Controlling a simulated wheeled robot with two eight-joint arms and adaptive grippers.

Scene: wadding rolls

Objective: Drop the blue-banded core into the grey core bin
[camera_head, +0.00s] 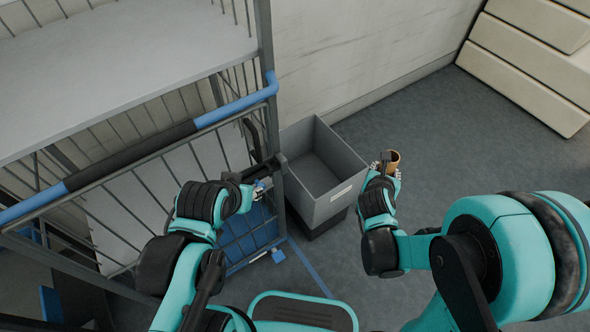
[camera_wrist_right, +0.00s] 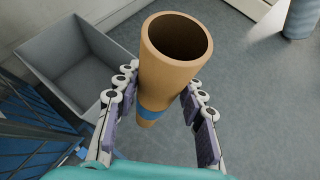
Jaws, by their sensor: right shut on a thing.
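The blue-banded core is a hollow brown tube (camera_wrist_right: 170,68) with a blue band low on it, seen in the right wrist view. My right gripper (camera_wrist_right: 160,108) is shut around it, with fingers on both sides. In the head view the core (camera_head: 393,160) shows small at the right gripper (camera_head: 385,174), to the right of the bin. The grey core bin (camera_head: 343,202) is an open box beside the cart; the part of its inside that shows looks empty. My left gripper (camera_head: 262,186) is by the cart's front rail; its fingers are too small to read.
A wire cart (camera_head: 98,70) with shelves and a blue and black handle (camera_head: 235,105) stands left of the bin. Pale stacked blocks (camera_head: 525,60) lie at the upper right. The grey floor (camera_head: 425,115) right of the bin is clear. A grey-blue cylinder (camera_wrist_right: 300,18) shows at the wrist view's upper right.

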